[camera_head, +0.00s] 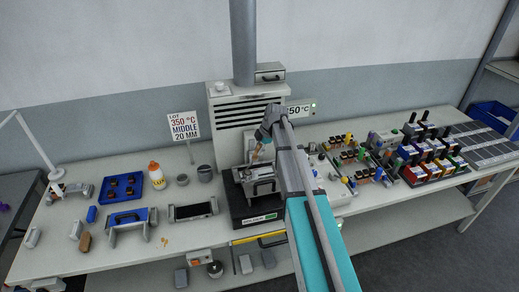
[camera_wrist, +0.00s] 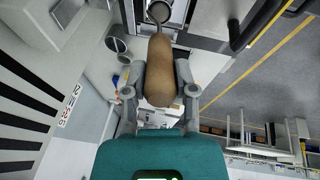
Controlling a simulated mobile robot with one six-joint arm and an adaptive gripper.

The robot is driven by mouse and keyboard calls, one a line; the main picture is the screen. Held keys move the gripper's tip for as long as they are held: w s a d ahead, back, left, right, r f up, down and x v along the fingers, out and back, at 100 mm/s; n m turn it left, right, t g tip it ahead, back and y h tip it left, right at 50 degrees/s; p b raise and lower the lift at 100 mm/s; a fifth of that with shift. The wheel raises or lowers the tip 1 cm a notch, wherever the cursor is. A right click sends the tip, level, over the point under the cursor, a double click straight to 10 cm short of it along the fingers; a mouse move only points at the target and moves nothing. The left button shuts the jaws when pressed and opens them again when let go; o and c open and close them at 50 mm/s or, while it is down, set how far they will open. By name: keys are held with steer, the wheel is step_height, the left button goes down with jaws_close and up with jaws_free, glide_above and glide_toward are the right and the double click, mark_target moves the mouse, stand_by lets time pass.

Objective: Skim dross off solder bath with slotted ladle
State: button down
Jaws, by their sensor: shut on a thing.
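My gripper (camera_wrist: 162,85) is shut on the brown wooden handle (camera_wrist: 159,68) of the ladle, seen in the wrist view. A grey metal part (camera_wrist: 182,14) of the ladle shows beyond the handle at the top edge. Its slots and any dross on it cannot be made out. In the head view the handle (camera_head: 256,151) shows as a small tan piece under my wrist, above the solder bath (camera_head: 262,187). The bath is a metal vessel on a black base, in front of a vented hood. My arm partly hides it. Whether the ladle touches the bath is unclear.
Connectors and circuit parts (camera_head: 430,160) crowd the right side.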

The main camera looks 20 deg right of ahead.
steer(key=shift+s, duration=1.15)
steer(key=shift+d, duration=0.1)
steer(key=shift+d, duration=1.75)
steer(key=shift+d+f, duration=0.1)
steer(key=shift+d, duration=1.6)
steer(key=shift+d, duration=1.7)
